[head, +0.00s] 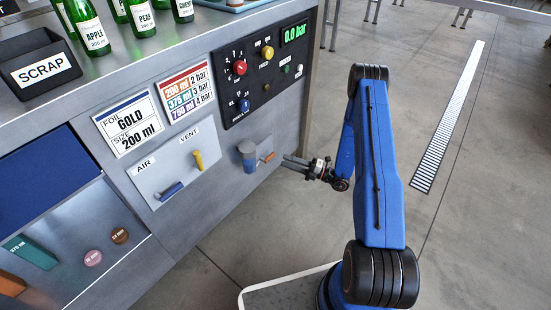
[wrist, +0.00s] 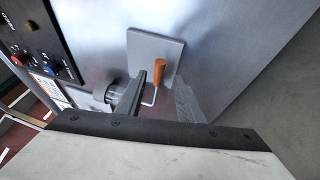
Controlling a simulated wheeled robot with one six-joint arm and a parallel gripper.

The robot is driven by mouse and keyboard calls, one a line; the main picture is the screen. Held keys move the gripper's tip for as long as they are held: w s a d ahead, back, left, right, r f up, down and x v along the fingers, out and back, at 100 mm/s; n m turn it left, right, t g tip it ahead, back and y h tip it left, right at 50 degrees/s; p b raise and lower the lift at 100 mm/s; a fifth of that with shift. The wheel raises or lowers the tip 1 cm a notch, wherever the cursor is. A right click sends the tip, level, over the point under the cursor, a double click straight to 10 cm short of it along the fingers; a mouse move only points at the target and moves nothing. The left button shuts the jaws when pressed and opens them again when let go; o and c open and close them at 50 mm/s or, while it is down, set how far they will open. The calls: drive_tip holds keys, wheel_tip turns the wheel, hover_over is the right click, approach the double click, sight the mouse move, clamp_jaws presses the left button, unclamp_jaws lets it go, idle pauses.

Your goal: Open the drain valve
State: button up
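The drain valve's orange handle (head: 268,157) sits low on the right part of the cabinet front, beside a grey-blue cylinder (head: 249,158). In the wrist view the orange handle (wrist: 159,70) stands upright on a bent metal rod in front of a grey plate (wrist: 146,48). My gripper (head: 286,162) is open and empty, just right of the handle in the head view. In the wrist view my gripper (wrist: 163,90) shows its fingers on either side of the handle's line, with the handle ahead and apart from them. The left finger hides part of the grey cylinder.
The blue air lever (head: 172,190) and yellow vent lever (head: 199,160) are left of the drain. Above is a black control panel (head: 262,75) whose display (head: 295,33) reads 0.0 bar. Bottles and a scrap bin (head: 40,68) stand on top.

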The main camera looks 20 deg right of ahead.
drive_tip(key=x, duration=0.6)
drive_tip(key=shift+a, duration=0.3)
drive_tip(key=shift+w, duration=0.1)
clamp_jaws()
